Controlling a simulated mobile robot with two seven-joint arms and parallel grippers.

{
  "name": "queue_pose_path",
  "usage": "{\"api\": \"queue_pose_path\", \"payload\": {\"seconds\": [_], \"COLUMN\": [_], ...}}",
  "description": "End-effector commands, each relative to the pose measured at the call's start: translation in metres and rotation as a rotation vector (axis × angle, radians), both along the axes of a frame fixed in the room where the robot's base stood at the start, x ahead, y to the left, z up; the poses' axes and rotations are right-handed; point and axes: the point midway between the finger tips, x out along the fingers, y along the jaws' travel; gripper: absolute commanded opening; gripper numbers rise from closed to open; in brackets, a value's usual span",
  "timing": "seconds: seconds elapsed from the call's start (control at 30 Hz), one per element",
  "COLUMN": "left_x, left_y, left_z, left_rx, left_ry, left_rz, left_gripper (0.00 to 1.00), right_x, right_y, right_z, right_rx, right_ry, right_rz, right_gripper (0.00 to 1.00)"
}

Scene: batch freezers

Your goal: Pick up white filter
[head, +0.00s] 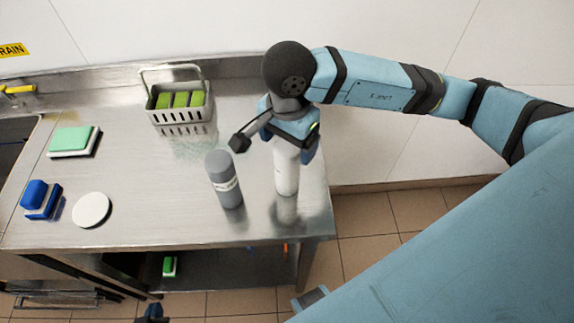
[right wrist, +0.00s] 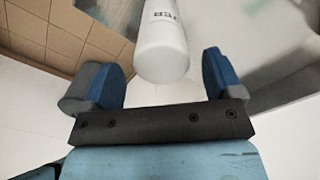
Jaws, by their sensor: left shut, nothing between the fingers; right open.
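The white filter (head: 286,172) is a white cylinder standing upright near the right edge of the steel counter. In the right wrist view the filter (right wrist: 162,42) shows dark lettering on its side. My right gripper (head: 291,143) is open at the top of the filter. In its wrist view the blue fingers of the right gripper (right wrist: 160,78) stand on either side of the filter's near end, with gaps visible, so it is not gripped. My left gripper (head: 151,313) is shut and empty, only partly in view at the bottom edge, below the counter front.
A grey basket (head: 183,129) with green sponges is at the back. A green sponge (head: 72,140), blue brush (head: 40,198) and white disc (head: 91,210) lie left. The counter (head: 160,220) is bare at front.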

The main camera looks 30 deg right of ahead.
Motion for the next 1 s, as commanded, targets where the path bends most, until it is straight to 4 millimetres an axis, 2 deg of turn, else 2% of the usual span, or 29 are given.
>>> {"api": "queue_pose_path", "payload": {"seconds": [0.23,0.53,0.57,0.8,0.9,1.0], "left_x": [0.000,0.001,0.001,0.001,0.001,0.001], "left_y": [0.000,0.000,0.000,0.001,0.001,0.001], "left_z": [0.009,0.009,0.009,0.010,0.010,0.010], "left_rx": [0.000,0.001,0.001,0.001,0.001,0.001], "left_ry": [-0.001,-0.002,-0.002,-0.003,-0.003,-0.003], "left_rz": [0.000,0.000,0.000,0.000,0.000,0.000], "left_gripper": [0.00,0.00,0.00,0.00,0.00,0.00], "right_x": [0.000,0.001,0.001,0.001,0.001,0.001], "right_y": [0.001,0.001,0.001,0.001,0.001,0.001], "right_z": [-0.035,-0.042,-0.042,-0.042,-0.041,-0.041], "right_rx": [0.001,0.001,0.001,0.001,0.001,0.001], "right_ry": [0.004,0.000,0.000,0.000,-0.001,-0.001], "right_rz": [-0.001,0.000,0.000,0.000,0.000,0.000], "right_gripper": [0.85,0.85,0.81,0.26,0.06,0.06]}}
